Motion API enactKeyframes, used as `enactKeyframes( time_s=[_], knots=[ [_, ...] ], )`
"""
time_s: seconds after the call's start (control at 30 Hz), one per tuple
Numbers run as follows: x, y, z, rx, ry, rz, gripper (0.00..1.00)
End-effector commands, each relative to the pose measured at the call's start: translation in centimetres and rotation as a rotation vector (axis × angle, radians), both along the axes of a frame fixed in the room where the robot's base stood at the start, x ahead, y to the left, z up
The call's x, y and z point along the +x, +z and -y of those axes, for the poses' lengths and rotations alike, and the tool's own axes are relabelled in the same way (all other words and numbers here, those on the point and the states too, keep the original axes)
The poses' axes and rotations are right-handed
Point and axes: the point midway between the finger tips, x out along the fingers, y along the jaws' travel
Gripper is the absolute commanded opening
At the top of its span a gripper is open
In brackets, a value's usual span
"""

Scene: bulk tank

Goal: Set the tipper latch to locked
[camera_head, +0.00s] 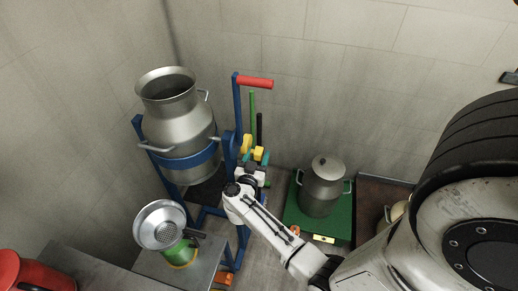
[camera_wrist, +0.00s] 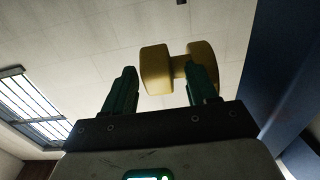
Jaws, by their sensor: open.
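The tipper is a blue frame (camera_head: 229,150) that holds a large metal can (camera_head: 180,125) upright in a blue band. A red handle (camera_head: 255,83) sticks out from the top of its post. A yellow knob, which looks like the latch (camera_head: 247,141), is on the post's right side; it also shows in the wrist view (camera_wrist: 156,71). My gripper (camera_head: 256,156) is just below the knob.
A lidded can (camera_head: 322,187) stands on a green platform (camera_head: 297,218) to the right. A strainer (camera_head: 160,225) and a green container stand on a grey table (camera_head: 205,265) at front left. A red object (camera_head: 35,272) is at the lower left corner. Walls close in behind the tipper.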

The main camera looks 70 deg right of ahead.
Motion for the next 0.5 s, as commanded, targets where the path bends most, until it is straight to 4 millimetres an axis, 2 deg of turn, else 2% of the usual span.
enactKeyframes(
  time_s=[0.1,0.2,0.5],
  knots=[
    [0.1,0.0,1.8,0.0,-0.003,0.001,0.57],
    [0.2,0.0,2.8,0.0,0.0,0.001,0.57],
    [0.3,0.0,3.6,0.0,0.001,0.001,0.57]
  ],
)
